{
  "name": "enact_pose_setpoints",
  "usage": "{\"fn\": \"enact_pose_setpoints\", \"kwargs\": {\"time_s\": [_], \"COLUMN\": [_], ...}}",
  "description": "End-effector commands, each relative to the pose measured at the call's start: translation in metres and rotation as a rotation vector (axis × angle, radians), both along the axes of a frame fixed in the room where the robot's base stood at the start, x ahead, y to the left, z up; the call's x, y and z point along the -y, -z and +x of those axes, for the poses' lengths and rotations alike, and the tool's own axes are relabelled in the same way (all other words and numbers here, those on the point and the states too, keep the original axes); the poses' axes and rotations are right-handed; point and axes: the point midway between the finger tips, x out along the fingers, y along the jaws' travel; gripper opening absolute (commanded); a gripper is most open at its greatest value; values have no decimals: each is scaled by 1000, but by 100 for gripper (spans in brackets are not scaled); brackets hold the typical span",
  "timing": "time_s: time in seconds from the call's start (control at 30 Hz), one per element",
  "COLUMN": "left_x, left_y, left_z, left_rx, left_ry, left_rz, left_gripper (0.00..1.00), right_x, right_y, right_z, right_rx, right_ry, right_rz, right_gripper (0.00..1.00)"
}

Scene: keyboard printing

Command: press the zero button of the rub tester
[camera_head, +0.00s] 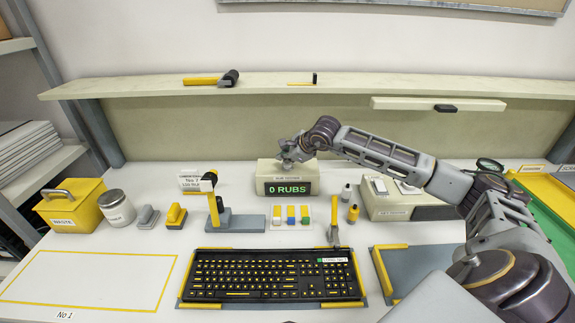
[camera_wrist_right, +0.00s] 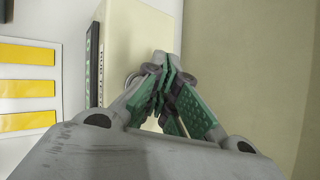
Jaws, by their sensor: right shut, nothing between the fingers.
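The rub tester (camera_head: 262,170) is a beige box at the back middle of the table. Its dark display (camera_head: 288,188) reads "0 RUBS" in green. My right gripper (camera_head: 290,158) is shut and empty, over the tester's top. In the right wrist view the tester (camera_wrist_right: 140,28) lies beyond the closed fingertips (camera_wrist_right: 165,58), and its dark display edge shows at left. A small grey rounded part (camera_wrist_right: 131,79) shows beside the fingers; the zero button is not clearly visible, and I cannot tell whether the fingertips touch it. My left gripper is not in view.
A keyboard (camera_head: 270,274) lies in front. A small stand (camera_head: 245,222), a card with coloured blocks (camera_head: 291,218), and small bottles (camera_head: 353,213) stand near the tester. A shelf (camera_head: 150,88) runs behind.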

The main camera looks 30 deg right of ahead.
Motion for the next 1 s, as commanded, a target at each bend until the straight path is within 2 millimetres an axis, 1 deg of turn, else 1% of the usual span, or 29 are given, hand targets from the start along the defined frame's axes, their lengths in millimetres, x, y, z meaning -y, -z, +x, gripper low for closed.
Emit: {"fn": "enact_pose_setpoints", "kwargs": {"time_s": [0.2, 0.67, 1.0], "left_x": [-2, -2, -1], "left_y": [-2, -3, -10], "left_z": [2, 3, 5], "left_rx": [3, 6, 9], "left_ry": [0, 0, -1], "left_rz": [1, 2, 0], "left_gripper": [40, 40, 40], "right_x": [0, 0, 0], "right_y": [-9, -11, -29], "right_z": [0, 1, 1], "right_rx": [3, 3, 4], "right_ry": [0, -1, 0], "right_rz": [0, 0, -1], "right_gripper": [0, 0, 0]}}
